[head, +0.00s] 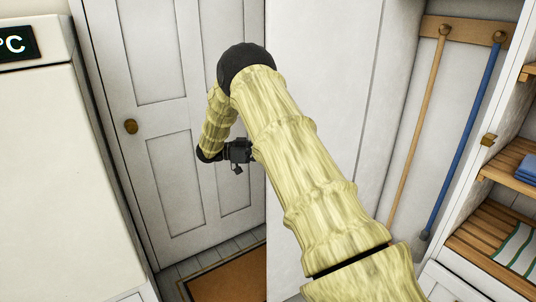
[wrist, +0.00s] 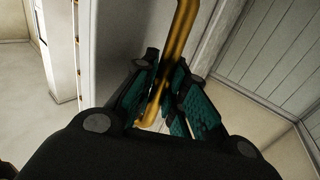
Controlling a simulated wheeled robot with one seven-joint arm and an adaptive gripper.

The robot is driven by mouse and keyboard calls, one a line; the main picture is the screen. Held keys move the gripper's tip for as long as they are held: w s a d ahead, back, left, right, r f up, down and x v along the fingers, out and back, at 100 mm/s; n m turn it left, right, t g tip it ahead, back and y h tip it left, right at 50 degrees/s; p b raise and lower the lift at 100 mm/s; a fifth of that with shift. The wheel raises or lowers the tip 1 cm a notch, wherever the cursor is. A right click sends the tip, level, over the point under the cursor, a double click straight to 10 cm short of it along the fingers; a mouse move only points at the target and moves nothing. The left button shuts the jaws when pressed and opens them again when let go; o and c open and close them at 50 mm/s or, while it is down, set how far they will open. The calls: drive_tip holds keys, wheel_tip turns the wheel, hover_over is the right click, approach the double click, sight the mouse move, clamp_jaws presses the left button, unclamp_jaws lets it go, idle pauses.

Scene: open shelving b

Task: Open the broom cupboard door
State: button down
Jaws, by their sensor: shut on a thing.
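A tall, plain white panel (head: 310,50), which looks like the broom cupboard, stands mid-view in the head view, partly behind my arm. My gripper (head: 240,153) is at its left edge, small and dark. In the wrist view, my gripper (wrist: 166,90) is shut with its teal pads around a brass bar handle (wrist: 184,25). The bar runs beside a pale upright panel (wrist: 115,35). The handle is hidden in the head view, and I cannot tell how far the door stands open.
A white appliance (head: 50,150) fills the far left. Poles hang from a wooden rail (head: 465,32) at right, by slatted shelves (head: 485,235).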

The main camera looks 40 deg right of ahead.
drive_tip(key=shift+d, duration=0.2)
drive_tip(key=c, duration=1.5)
unclamp_jaws()
drive_tip(key=shift+d, duration=0.1)
drive_tip(key=shift+o, duration=0.2)
drive_tip(key=v, duration=1.2)
drive_tip(key=shift+a, duration=0.25)
drive_tip(key=shift+w, duration=0.1)
